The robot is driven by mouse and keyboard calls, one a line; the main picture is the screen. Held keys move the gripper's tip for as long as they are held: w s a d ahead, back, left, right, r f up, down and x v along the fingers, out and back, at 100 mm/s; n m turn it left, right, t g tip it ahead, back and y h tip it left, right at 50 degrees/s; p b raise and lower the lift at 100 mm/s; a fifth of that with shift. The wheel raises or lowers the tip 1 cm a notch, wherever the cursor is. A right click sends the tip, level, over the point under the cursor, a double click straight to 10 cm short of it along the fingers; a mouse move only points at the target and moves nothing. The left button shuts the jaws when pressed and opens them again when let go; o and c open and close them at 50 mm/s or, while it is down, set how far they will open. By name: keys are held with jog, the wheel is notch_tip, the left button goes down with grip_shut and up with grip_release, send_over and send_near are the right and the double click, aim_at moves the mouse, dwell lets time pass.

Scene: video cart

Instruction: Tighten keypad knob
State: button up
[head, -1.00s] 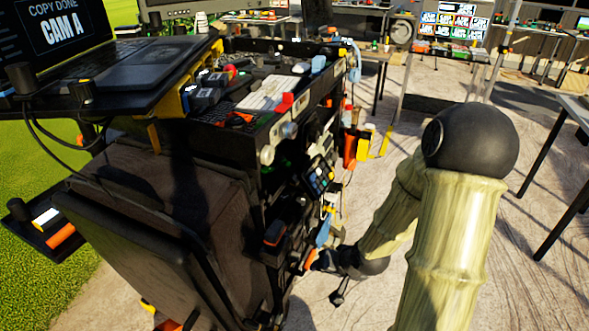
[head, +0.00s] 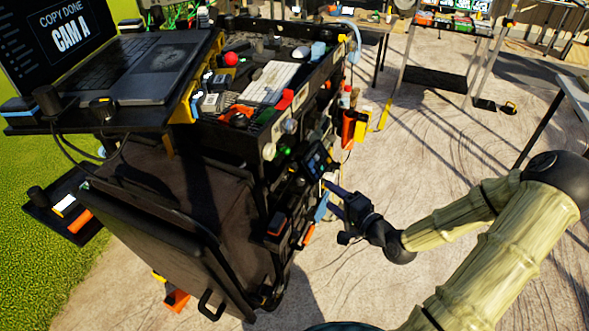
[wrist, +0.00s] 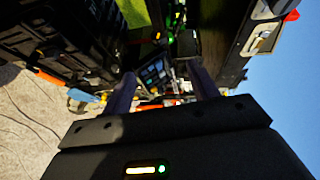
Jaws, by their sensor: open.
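The keypad (head: 319,160) is a small dark panel with lit keys on the side of the video cart. It also shows in the wrist view (wrist: 155,73), between and beyond my two fingers. Its knob is too small and dark to pick out in either view. My gripper (head: 330,194) is open beside the cart, its fingers pointing at the cart side just below and right of the keypad. In the wrist view my gripper (wrist: 164,88) has its dark fingers spread wide, with nothing seen held between them.
The cart's crowded top carries a laptop (head: 155,68), a white keyboard (head: 272,82) and a red round knob (head: 231,59). An orange holder (head: 348,128) and a blue cloth (head: 321,207) hang near the keypad. Open paved floor (head: 440,140) lies right of the cart.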

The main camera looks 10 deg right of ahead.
aim_at(295, 171)
jog(key=b+x, duration=0.1)
jog(key=x, duration=1.6)
jog(key=shift+w, duration=0.25)
jog(key=shift+c, duration=0.5)
jog(key=c, duration=0.9)
jog(key=shift+f+m+t+y+b, duration=0.3)
jog(key=shift+f+t+b, duration=0.3)
jog(key=shift+b, duration=0.55)
jog(key=shift+r+t+b, duration=0.1)
jog(key=shift+t+b, duration=0.4)
jog(key=shift+b, duration=0.2)
jog(key=shift+r+m+y, duration=0.2)
jog(key=shift+m+y, duration=0.1)
jog(key=o, duration=1)
